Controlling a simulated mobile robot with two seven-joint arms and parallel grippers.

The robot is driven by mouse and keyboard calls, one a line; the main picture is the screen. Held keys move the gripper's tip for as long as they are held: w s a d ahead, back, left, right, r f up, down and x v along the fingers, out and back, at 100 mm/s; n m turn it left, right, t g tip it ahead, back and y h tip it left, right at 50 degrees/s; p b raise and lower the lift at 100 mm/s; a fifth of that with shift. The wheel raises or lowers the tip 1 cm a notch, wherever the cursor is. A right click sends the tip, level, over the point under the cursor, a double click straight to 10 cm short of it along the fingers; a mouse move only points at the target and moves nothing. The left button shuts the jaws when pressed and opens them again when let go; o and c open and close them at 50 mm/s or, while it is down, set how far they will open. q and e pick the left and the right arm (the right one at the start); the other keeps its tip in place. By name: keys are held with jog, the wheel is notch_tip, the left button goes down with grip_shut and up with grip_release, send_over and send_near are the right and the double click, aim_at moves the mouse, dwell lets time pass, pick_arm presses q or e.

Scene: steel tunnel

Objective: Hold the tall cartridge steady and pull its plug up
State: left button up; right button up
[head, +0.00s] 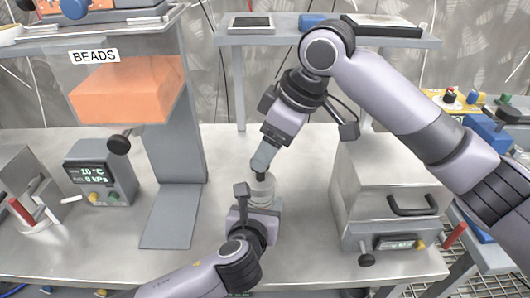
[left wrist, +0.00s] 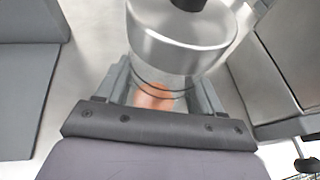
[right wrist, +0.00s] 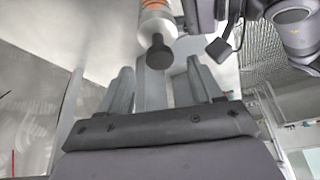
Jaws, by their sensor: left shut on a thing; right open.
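The tall cartridge (head: 263,192) stands upright on the steel bench, with a pale metal top. In the left wrist view its metal cap (left wrist: 180,45) sits over a clear body with orange contents. My left gripper (head: 255,210) is shut around the body, one finger on each side (left wrist: 160,92). The plug is a black knob on the cartridge's top, clear in the right wrist view (right wrist: 160,52). My right gripper (head: 262,165) points down just above the cartridge. It is open, with the knob in front of its parted fingers (right wrist: 163,85); contact cannot be told.
A grey bead dispenser (head: 175,110) with an orange hopper stands left of the cartridge. A small gauge box (head: 102,172) is farther left. A steel box with a handle (head: 390,190) stands on the right. A raised shelf (head: 270,38) runs behind.

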jog(key=v, duration=0.9)
jog(key=shift+d, duration=0.1)
pick_arm(q)
jog(key=o, duration=1.2)
jog(key=shift+o, duration=0.2)
